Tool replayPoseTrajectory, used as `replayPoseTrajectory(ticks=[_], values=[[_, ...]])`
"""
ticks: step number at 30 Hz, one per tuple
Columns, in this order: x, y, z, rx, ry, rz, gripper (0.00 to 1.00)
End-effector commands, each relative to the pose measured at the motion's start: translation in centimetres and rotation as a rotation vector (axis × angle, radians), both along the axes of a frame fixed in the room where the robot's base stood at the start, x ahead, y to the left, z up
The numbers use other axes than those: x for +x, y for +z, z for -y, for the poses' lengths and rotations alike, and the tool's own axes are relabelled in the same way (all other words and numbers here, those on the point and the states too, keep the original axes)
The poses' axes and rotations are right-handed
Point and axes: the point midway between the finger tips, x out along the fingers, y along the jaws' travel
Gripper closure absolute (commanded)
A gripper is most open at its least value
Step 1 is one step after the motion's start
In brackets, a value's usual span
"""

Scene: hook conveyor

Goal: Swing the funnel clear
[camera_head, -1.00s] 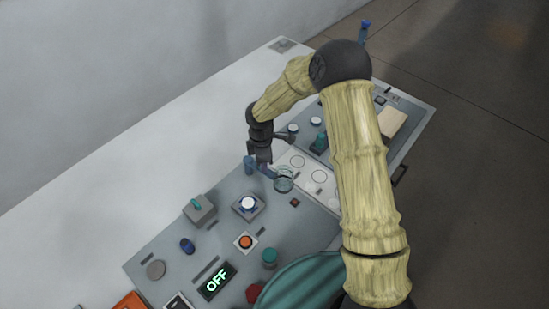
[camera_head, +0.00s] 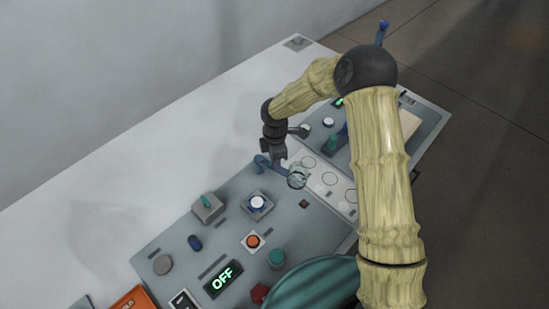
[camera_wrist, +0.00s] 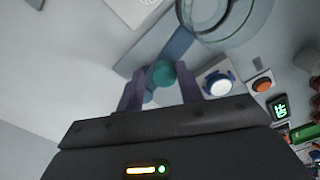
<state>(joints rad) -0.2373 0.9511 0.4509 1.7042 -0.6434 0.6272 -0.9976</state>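The funnel (camera_head: 297,177) is a clear round cup on a blue swing arm (camera_head: 275,168), over the panel beside the row of white circles. In the wrist view the funnel's clear rim (camera_wrist: 226,30) is at the top, with the blue arm (camera_wrist: 172,52) running down left from it. My gripper (camera_head: 278,155) is just above the blue arm, near its post. In the wrist view my gripper's fingers (camera_wrist: 160,75) are apart. A teal knob (camera_wrist: 164,73) and blue part of the arm show between them. I cannot tell whether the fingers touch the arm.
The panel carries a grey block with a teal lever (camera_head: 207,204), a white-and-blue button (camera_head: 257,203), an orange button (camera_head: 253,241) and a display reading OFF (camera_head: 223,279). The white table (camera_head: 130,205) is bare at left.

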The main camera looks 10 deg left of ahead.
Motion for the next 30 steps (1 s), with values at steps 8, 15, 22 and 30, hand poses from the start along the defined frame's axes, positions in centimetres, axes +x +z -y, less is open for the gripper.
replayPoseTrajectory(ticks=[8,15,22,30], values=[[-0.1,-0.1,0.2,-0.005,-0.002,-0.004,0.52],[-0.1,0.9,0.2,-0.005,-0.002,-0.004,0.52],[0.0,4.7,0.3,-0.004,-0.005,0.0,0.52],[0.1,10.1,0.3,-0.003,-0.005,-0.001,0.52]])
